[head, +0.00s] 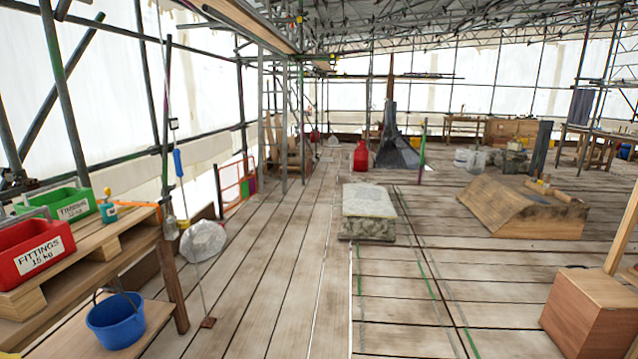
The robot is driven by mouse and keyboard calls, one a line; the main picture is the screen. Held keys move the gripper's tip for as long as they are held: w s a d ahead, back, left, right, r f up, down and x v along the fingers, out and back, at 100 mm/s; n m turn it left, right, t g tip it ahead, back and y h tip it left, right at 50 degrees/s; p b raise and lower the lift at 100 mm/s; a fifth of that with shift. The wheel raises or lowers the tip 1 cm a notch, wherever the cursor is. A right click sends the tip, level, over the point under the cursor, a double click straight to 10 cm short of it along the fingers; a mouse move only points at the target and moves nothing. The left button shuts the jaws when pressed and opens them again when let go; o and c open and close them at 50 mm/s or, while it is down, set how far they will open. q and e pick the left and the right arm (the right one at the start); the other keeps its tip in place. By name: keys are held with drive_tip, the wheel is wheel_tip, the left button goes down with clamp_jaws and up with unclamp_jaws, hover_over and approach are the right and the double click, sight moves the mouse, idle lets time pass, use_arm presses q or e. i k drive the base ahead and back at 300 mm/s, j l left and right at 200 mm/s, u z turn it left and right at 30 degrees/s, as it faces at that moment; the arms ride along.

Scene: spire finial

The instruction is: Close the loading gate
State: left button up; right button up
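A small orange-red framed barrier (230,186) stands at the left edge of the deck, some way ahead. It looks like the loading gate, but it is small and seen at a slant. I cannot tell whether it is open or shut. A green upright part shows at its far end. Neither of my grippers is in the head view.
At near left, a wooden stand (100,262) bears a red fittings bin (38,250) and a green bin (62,206); a blue bucket (115,320) sits lower. A white sack (203,242) lies beyond. A stone block (369,201) stands mid-deck. Planks between are clear.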

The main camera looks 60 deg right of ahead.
sight(253, 183)
drive_tip(key=z, duration=1.35)
drive_tip(key=i+z, duration=0.1)
drive_tip(key=i, duration=7.7)
drive_tip(key=j, duration=0.1)
